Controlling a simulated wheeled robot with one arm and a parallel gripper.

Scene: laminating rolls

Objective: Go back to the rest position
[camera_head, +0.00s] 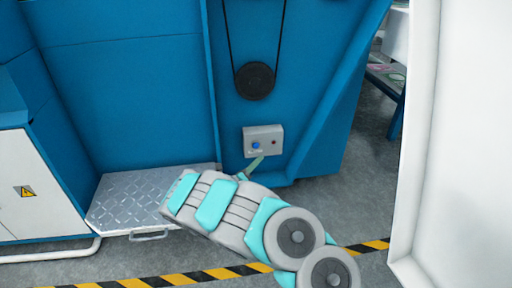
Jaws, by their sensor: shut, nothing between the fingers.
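My arm, grey and teal, reaches in from the lower right of the head view. My gripper (256,162) shows only as a slim greenish tip beyond the arm; the rest of it is hidden behind my arm links. It is shut and empty. Its tip is just below a grey control box (276,136) with a blue button (256,145) and a small red one (274,142). I cannot tell whether the tip touches the box.
A blue machine (120,90) with a black pulley (255,81) stands ahead. A metal step (120,205) is at left beside a white cabinet (40,185). A white panel (460,150) blocks the right. Yellow-black floor tape (190,278) crosses the front. Grey floor shows right of the machine.

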